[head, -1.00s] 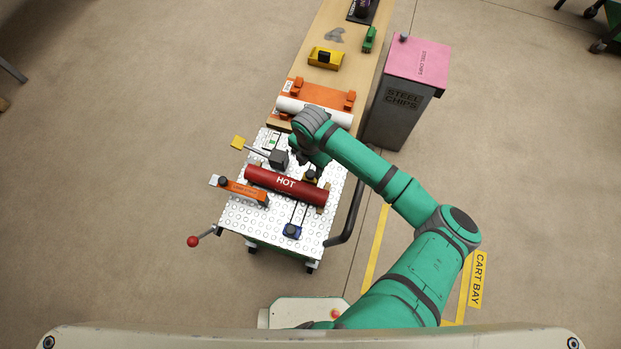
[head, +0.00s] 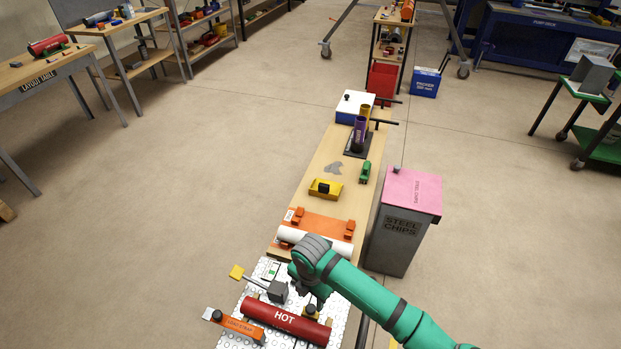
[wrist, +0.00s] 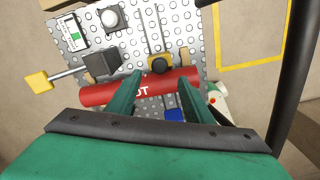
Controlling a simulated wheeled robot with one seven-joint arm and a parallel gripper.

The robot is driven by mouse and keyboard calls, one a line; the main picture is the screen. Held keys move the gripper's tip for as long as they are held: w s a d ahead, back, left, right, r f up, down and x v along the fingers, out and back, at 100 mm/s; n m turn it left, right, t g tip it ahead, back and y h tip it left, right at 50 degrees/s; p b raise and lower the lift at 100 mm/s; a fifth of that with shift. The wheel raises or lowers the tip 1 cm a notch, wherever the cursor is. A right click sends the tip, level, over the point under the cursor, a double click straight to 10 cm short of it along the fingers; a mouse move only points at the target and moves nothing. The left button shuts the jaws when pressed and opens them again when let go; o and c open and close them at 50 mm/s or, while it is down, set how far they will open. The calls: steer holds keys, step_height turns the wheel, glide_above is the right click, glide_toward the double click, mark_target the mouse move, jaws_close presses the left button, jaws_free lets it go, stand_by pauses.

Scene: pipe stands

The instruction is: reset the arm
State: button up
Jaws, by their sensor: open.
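My gripper (wrist: 155,95) is open in the wrist view, its two green fingers apart over the red pipe marked HOT (wrist: 97,95). I cannot tell whether the fingers touch the pipe. In the head view my arm reaches in from the lower right, and the gripper (head: 312,298) points down behind the red pipe (head: 262,311), its fingertips partly hidden. The red pipe lies across a dimpled metal cart top (head: 232,334) on low supports.
Beyond stand a white pipe (head: 290,236) on an orange stand, a yellow block (head: 325,189) and a steel chips bin (head: 401,235).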

steer(key=w+a+r+m+t+y, duration=0.2)
steer(key=a+r+y, duration=0.2)
steer(key=a, duration=0.8)
steer(key=w+a+r+m+t+y, duration=0.1)
steer(key=w+a+r+t+y, duration=0.3)
steer(key=a, duration=0.9)
steer(key=s+a+r+m+t+y, duration=0.1)
steer(key=a+r+m+t+y, duration=0.1)
steer(key=a+r+m, duration=0.3)
steer(key=s+a+r+m+t+y, duration=0.1)
steer(key=a+r+m+t+y, duration=0.15)
steer(key=r+m, duration=0.4)
steer(key=s+d+f+m+t+h, duration=0.3)
steer(key=s+d+f+m+h, duration=0.15)
steer(key=s+d+m, duration=0.35)
steer(key=s+d+f+m+t+h, duration=0.25)
steer(key=s+d+m+h, duration=0.25)
steer(key=s+d, duration=0.35)
steer(key=s+d+r+h, duration=0.1)
steer(key=s+d+h, duration=0.2)
steer(key=s+d, duration=1.3)
steer(key=shift+s+g, duration=0.3)
steer(key=shift+s, duration=0.35)
